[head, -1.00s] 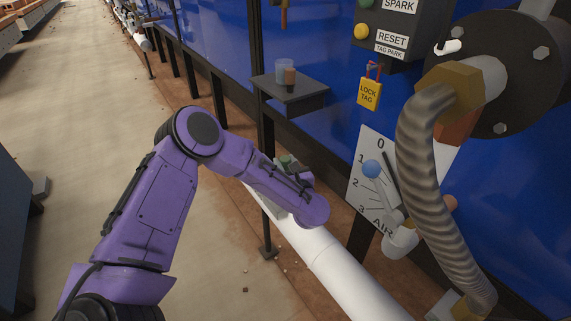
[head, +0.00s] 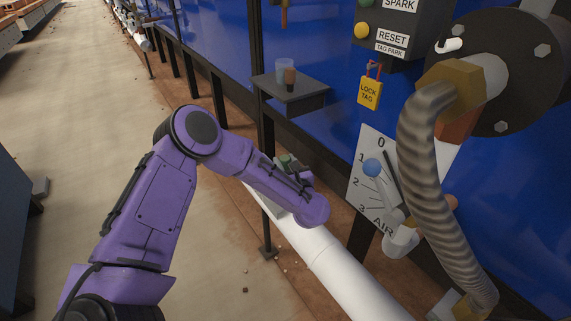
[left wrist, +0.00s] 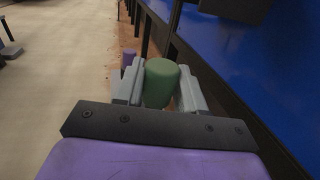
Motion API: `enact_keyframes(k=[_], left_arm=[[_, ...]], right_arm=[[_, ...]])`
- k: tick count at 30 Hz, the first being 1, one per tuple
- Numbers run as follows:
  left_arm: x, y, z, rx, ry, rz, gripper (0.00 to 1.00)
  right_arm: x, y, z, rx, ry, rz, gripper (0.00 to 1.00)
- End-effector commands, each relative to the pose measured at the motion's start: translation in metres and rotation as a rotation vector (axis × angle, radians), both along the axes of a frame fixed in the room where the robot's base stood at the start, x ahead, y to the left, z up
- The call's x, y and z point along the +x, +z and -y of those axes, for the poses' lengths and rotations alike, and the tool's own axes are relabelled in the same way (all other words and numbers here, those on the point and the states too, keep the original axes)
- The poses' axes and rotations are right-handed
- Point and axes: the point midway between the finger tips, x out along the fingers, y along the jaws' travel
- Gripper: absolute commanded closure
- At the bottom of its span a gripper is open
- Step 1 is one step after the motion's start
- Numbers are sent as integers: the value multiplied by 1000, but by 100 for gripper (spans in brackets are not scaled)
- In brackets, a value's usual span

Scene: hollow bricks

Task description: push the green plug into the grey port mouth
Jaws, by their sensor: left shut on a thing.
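The green plug (left wrist: 161,82) stands between the two grey fingers of my left gripper (left wrist: 160,76) in the left wrist view. The gripper is shut on it, with one finger against each side. In the head view my purple left forearm covers most of the gripper, and only a small bit of green (head: 285,159) shows past it. I cannot make out the grey port mouth in either view. Whether the plug is near it cannot be told. My right gripper is not in view.
A white pipe (head: 335,267) runs under my left forearm. A dark shelf (head: 290,96) with a cup stands beyond it. A ribbed hose (head: 418,170), a lever dial (head: 360,200) and a blue wall are at the right. The floor at the left is open.

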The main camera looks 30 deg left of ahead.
Motion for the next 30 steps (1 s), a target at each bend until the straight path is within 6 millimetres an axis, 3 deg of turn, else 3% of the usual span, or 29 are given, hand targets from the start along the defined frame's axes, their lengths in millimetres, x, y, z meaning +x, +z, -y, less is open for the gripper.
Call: enact_keyframes(k=[30], left_arm=[[0,0,0,-1,0,1,91]], right_arm=[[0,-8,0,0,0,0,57]])
